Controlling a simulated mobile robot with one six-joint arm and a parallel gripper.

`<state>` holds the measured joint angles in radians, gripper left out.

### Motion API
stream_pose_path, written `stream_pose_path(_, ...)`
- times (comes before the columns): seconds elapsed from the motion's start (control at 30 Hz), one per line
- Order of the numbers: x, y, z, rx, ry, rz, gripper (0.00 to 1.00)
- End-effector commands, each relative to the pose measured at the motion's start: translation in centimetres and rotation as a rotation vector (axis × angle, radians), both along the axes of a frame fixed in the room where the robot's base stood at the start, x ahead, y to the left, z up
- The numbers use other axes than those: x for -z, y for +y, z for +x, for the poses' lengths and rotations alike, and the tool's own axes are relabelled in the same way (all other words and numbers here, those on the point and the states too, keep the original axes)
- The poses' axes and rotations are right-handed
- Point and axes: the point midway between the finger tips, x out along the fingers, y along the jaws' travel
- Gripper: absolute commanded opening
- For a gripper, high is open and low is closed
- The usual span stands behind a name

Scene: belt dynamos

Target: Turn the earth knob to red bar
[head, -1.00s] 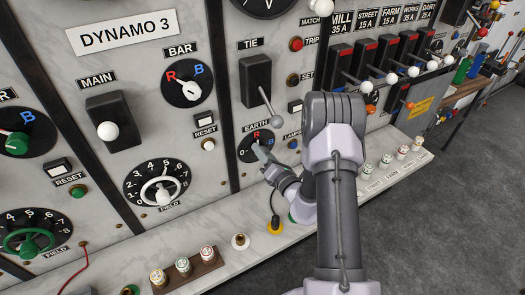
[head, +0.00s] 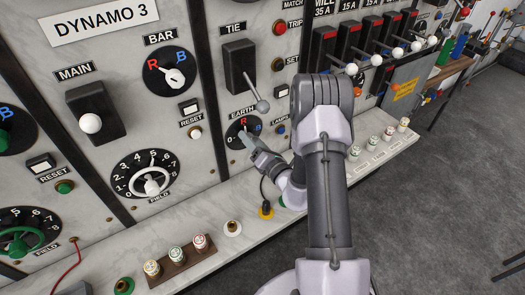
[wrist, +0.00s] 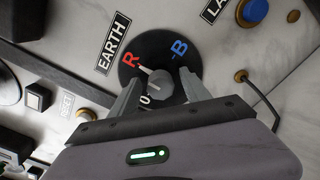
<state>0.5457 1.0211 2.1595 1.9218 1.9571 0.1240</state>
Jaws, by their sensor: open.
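The earth knob (wrist: 160,86) is a small grey knob with a white pointer on a round black dial (wrist: 160,40). The dial has a red R, a blue B and a white 0. In the wrist view the pointer is directed toward the R. My gripper (wrist: 162,78) is open, with one finger on each side of the knob; I cannot tell whether either finger touches it.
The tie lever (head: 263,106) juts out just above the earth dial. A blue lamp button (wrist: 254,11) is beside it. The bar selector (head: 173,78) and field dial (head: 150,183) are to the left.

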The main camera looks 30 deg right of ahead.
Motion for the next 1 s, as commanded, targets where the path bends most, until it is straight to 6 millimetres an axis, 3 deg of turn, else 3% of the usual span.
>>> stream_pose_path(0.4,0.2,-0.6,-12.1,0.008,0.004,0.005,0.55)
stream_pose_path(0.5,0.1,-0.7,-14.3,0.008,0.002,0.005,0.55)
stream_pose_path(0.7,0.0,-0.6,-16.3,0.003,0.0,0.002,0.55)
stream_pose_path(1.0,0.0,-0.5,-16.4,0.0,0.0,0.001,0.55)
